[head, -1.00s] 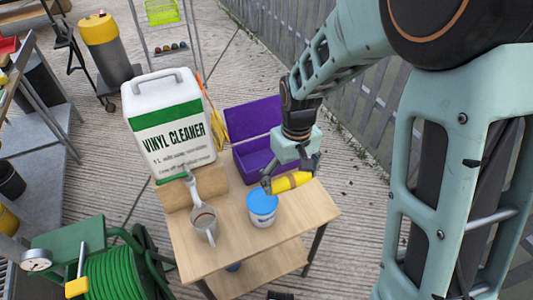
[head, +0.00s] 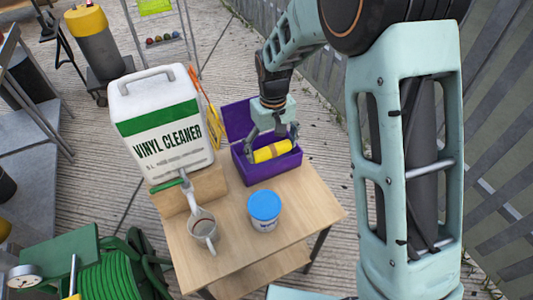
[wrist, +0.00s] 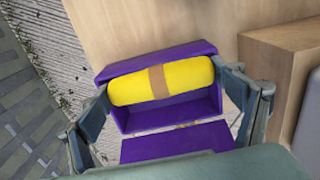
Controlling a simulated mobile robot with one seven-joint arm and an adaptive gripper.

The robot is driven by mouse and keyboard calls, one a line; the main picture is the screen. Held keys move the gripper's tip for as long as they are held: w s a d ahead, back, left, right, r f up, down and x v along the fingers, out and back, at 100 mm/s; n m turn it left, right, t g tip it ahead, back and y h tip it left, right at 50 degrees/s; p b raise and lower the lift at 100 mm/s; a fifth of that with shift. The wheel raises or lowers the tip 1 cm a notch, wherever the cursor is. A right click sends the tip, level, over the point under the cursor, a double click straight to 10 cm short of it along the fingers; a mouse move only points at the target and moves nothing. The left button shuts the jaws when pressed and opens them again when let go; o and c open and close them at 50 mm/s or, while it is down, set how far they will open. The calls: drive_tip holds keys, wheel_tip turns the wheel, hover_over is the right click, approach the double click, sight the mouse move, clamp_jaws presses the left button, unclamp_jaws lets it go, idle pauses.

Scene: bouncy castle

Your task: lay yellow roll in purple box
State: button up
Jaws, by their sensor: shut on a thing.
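The yellow roll (head: 272,151) has a brown band around its middle. My gripper (head: 273,146) is shut on it, with a finger at each end of the roll. In the wrist view the roll (wrist: 135,84) lies across the opening of the purple box (wrist: 160,119), level with or just above its rim; I cannot tell whether it touches the box. The purple box (head: 243,176) stands open on the wooden table (head: 232,232), with its lid raised at the back. The roll hides part of the box's inside.
A white tub with a blue lid (head: 264,209) stands in front of the box. A wooden block (head: 208,188) stands beside the box. The table's right front is clear.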

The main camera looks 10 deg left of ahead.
drive_tip(key=w+a+f, duration=0.1)
drive_tip(key=f, duration=0.1)
drive_tip(key=w+f, duration=0.2)
drive_tip(key=w+a+f, duration=0.1)
drive_tip(key=w+f, duration=0.1)
drive_tip(key=shift+w+a+f, duration=0.2)
drive_tip(key=shift+a+f, duration=0.05)
drive_tip(key=shift+a, duration=0.05)
drive_tip(key=shift+f, duration=1.45)
drive_tip(key=shift+f, duration=0.1)
drive_tip(key=shift+f, duration=0.15)
drive_tip(key=o, duration=1)
drive_tip(key=shift+o, duration=0.2)
wheel_tip(320, 180, up, 13)
drive_tip(key=shift+f, duration=0.2)
